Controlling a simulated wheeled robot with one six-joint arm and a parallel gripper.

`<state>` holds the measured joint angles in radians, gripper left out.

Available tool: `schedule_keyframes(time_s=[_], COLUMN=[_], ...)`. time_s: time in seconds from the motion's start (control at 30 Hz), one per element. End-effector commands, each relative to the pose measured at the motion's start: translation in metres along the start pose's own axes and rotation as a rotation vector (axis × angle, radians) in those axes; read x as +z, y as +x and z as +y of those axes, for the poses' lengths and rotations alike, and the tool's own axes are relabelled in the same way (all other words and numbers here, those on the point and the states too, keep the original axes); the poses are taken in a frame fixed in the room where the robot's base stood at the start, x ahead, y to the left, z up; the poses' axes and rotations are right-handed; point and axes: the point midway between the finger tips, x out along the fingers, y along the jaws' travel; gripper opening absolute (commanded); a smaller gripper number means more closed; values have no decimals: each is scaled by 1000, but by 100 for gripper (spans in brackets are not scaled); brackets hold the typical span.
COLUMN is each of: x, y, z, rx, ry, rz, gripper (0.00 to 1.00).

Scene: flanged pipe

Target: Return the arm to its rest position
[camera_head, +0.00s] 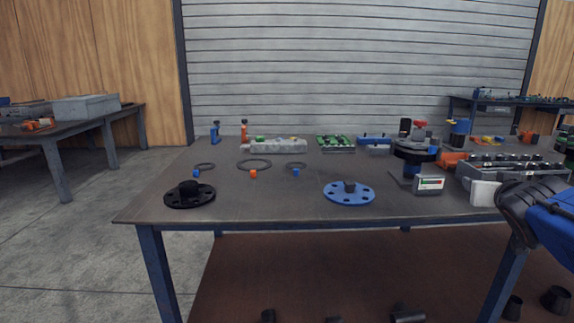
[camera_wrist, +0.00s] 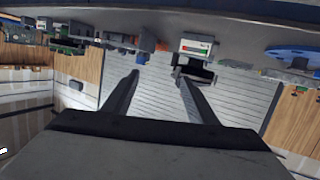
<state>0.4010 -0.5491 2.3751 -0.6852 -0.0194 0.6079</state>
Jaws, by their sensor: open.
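My gripper (camera_wrist: 157,78) shows in the wrist view with its two dark fingers apart and nothing between them. The wrist view is tilted, with the table along its top edge and the shutter wall beyond the fingers. In the head view, part of my arm in blue and black shows at the right edge, by the table's front right corner; the fingers cannot be made out there. The worktable (camera_head: 270,205) carries a black flange (camera_head: 190,195) at the left and a blue flange (camera_head: 349,193) near the front middle. The blue flange also shows in the wrist view (camera_wrist: 292,52).
Rings with coloured tags, such as the large ring (camera_head: 254,164), lie mid-table. A small device with a display (camera_head: 430,183) and a grey tray of parts (camera_head: 515,168) stand at the right, near my arm. The front left of the table between the flanges is clear.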

Motion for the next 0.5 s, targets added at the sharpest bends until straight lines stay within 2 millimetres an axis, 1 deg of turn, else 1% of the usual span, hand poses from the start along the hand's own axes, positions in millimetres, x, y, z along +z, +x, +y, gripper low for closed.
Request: schedule_keyframes(time_s=[0.03, 0.17, 0.2, 0.27, 0.3, 0.37, 0.4, 0.5], x=[18, 74, 93, 121, 139, 167, 183, 217], y=[-10, -39, -50, -68, -82, -103, -118, -152], z=[-8, -24, -31, -42, -50, -62, -69, -86], rx=[5, 3, -8, -33, -56, -98, -128, -208], ry=[-2, -19, -27, -43, -56, -78, -93, -131], rz=[-56, -234, -294, -386, -448, -541, -598, -723], gripper=[53, 53, 53, 53, 53, 53, 53, 53])
